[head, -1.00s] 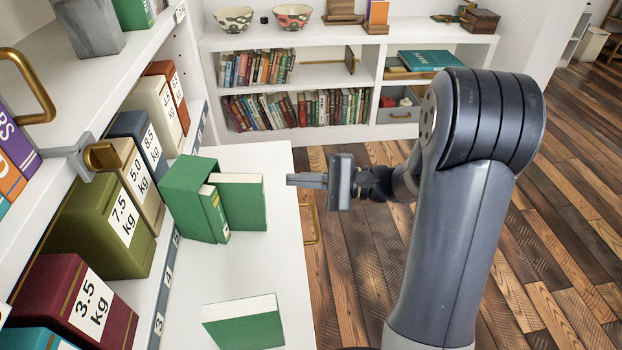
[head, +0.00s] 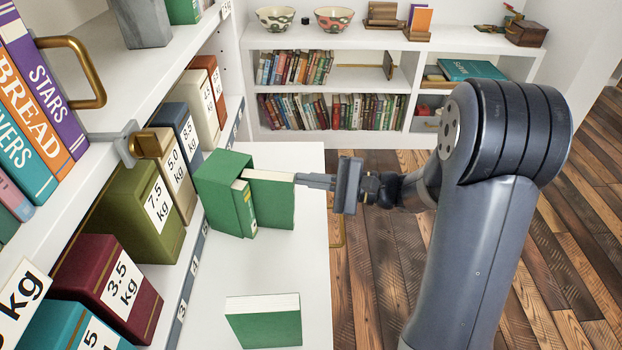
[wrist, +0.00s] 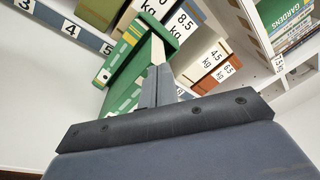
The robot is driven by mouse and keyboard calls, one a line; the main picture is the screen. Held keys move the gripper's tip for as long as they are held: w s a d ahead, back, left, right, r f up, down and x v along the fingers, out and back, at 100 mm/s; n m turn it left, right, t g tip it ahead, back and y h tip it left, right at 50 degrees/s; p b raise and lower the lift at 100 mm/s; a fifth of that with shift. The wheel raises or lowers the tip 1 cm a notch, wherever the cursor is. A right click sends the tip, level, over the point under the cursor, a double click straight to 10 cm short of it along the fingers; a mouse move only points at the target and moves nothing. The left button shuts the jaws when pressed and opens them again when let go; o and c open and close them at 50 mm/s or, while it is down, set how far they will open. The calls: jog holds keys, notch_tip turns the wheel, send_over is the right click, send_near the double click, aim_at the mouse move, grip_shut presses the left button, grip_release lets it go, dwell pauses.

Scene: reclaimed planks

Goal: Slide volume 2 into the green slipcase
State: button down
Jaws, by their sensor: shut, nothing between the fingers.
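The green slipcase (head: 213,182) stands on the white shelf top. A slim green book (head: 249,216) shows its spine at the slipcase's open side. A taller green book (head: 272,203) sticks out of the slipcase to the right, partly in. Another green book (head: 264,328) stands apart, nearer the front. I cannot read which is volume 2. My gripper (head: 298,178) is shut and empty, its tips at the outer upper edge of the sticking-out book, touching or nearly so. In the wrist view, the shut fingers (wrist: 158,75) point at the green books, partly hiding them.
Weight-labelled boxes, such as the olive one (head: 128,205) and the maroon one (head: 100,280), line the shelf at left. A brass-handled bracket (head: 150,145) juts out above. The white top (head: 285,265) is clear between the slipcase and the front book.

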aim_at(272, 174)
jog(key=shift+b+x, duration=0.55)
jog(key=shift+x, duration=3.65)
jog(key=shift+b+v, duration=0.4)
jog(key=shift+v, duration=1.15)
jog(key=p+v, duration=0.1)
jog(key=v, duration=0.9)
jog(key=shift+d, duration=0.25)
jog(key=shift+s, duration=0.1)
jog(key=x, duration=1.3)
jog(key=shift+a, duration=0.2)
jog(key=shift+d, duration=0.1)
